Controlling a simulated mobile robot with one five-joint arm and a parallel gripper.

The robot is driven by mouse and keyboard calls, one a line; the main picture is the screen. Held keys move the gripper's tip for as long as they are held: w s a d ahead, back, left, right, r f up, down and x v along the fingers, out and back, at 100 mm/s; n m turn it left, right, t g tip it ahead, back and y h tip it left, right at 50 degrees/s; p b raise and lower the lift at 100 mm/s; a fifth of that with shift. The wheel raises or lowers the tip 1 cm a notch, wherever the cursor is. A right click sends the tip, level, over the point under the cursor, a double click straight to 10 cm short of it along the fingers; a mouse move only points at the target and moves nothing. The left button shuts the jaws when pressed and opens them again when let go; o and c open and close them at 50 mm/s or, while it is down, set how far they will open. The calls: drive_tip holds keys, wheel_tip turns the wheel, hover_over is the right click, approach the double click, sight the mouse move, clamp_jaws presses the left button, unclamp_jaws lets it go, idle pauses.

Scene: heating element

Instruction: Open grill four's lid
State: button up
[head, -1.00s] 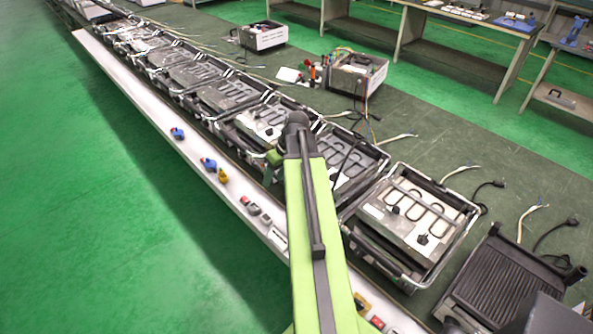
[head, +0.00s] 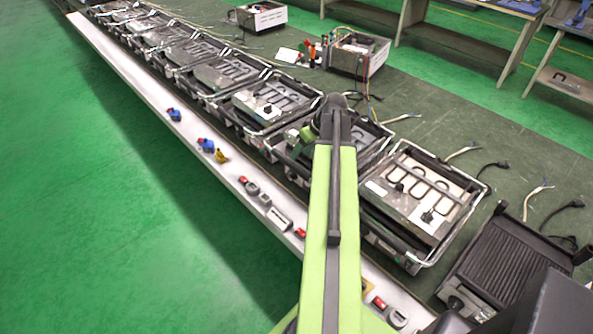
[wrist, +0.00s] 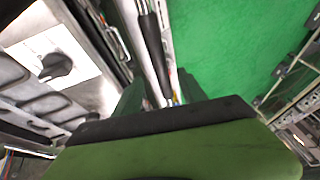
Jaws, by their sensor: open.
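A row of grills with steel frames and exposed heating elements stands along the bench. No numbers are legible, so I cannot tell which is grill four. My gripper (head: 291,140) is at the front left of a grill (head: 372,137) partly hidden behind my arm. In the wrist view my gripper (wrist: 158,88) is open, with a dark green finger on either side of a black handle grip (wrist: 152,45) on a steel bar. Contact with the handle cannot be told. A heating plate with a black knob (wrist: 56,66) shows at the left of that view.
Neighbouring grills stand close on the left (head: 265,104) and right (head: 420,195). A ribbed plate unit (head: 497,262) lies at the far right. A white front ledge (head: 180,139) carries coloured switches. Green floor (head: 110,210) is clear at the left.

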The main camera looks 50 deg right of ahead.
sight(294, 163)
drive_tip(key=b+x, duration=0.5)
drive_tip(key=x, duration=0.2)
drive_tip(key=shift+w+f, duration=0.1)
drive_tip(key=shift+c, duration=0.3)
clamp_jaws()
idle(0.8)
